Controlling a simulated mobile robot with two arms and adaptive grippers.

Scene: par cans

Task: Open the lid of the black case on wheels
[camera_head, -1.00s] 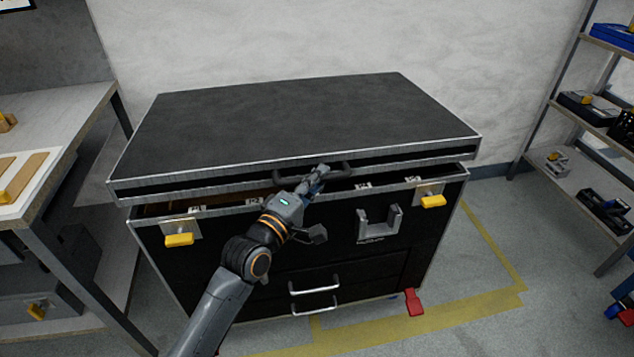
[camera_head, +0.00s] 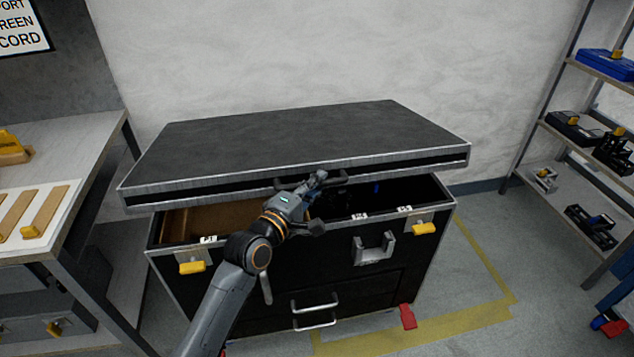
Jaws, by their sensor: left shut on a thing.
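The black case (camera_head: 375,290) stands on the floor against the wall, with metal edges and two yellow latches, left (camera_head: 192,267) and right (camera_head: 424,229), hanging on its front. Its lid (camera_head: 300,140) is raised and tilted, front edge up, with a wide gap above the case rim. Through the gap I see a brown divider at the left and dark contents at the right. My left gripper (camera_head: 314,186) is shut on the dark handle (camera_head: 290,184) at the middle of the lid's front edge; its fingers partly hide the handle. My right gripper is not in view.
A workbench (camera_head: 80,140) with a white board and wooden strips stands at the left. A metal shelf (camera_head: 575,150) with boxes and tools stands at the right. Yellow tape (camera_head: 470,325) marks the floor around the case. A red pedal (camera_head: 407,316) sticks out low at the front right.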

